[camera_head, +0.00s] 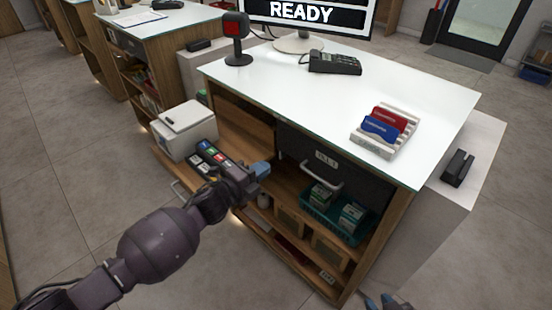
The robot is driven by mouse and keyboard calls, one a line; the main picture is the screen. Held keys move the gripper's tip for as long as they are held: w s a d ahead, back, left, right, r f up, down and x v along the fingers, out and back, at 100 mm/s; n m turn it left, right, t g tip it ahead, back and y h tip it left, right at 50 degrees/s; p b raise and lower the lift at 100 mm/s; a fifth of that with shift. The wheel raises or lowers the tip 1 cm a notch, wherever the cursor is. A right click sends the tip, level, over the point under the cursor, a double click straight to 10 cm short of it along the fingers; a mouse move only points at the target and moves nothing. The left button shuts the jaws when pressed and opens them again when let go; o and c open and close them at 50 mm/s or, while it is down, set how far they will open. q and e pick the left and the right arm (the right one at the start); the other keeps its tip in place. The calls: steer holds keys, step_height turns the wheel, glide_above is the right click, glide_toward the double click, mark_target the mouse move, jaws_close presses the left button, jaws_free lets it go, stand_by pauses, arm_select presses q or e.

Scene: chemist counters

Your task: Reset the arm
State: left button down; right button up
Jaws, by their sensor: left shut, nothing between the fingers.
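My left arm comes in from the lower left. My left gripper (262,169) is shut and empty, with bluish fingertips. It appears in front of the open shelves of the wooden counter (232,126), just right of a dark tray with colored cartridges (212,157). I cannot tell how far it is from the shelf. At the bottom edge, the bluish tips of my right gripper (388,301) just show. The rest of that gripper is cut off, so I cannot tell whether it is open or shut.
The white countertop (270,72) bears a card terminal (335,62), a red-faced scanner (237,40), a READY monitor (305,14) and a rack (370,148) with red and blue packs. A grey drawer handle (322,177) juts out. A teal basket (318,211) holds boxes. The floor at left is clear.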

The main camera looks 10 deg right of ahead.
arm_select(q)
steer(key=shift+v, duration=1.8)
step_height(320, 180, up, 5)
steer(key=a+n+t+y, duration=0.2)
steer(key=n+t+y, duration=0.1)
steer(key=n, duration=0.6)
steer(key=s+a+f+n+t+y, duration=0.1)
steer(key=s+a+f+n+y, duration=0.3)
steer(key=a+n, duration=0.55)
steer(key=s+a+f+n+g+y, duration=0.1)
steer(key=s+a+f+n+y, duration=0.1)
steer(key=s+a, duration=0.4)
steer(key=s+a+f+n+g+y+p, duration=0.1)
steer(key=s+a+f+n+y, duration=0.2)
steer(key=s, duration=0.9)
steer(key=s+a+f+n+g+y, duration=0.1)
steer(key=s+a+f+n, duration=0.3)
steer(key=s+a+f, duration=0.4)
steer(key=shift+s+a+g+y, duration=0.3)
steer(key=shift+s+a+y, duration=0.35)
steer(key=shift+s+y, duration=0.2)
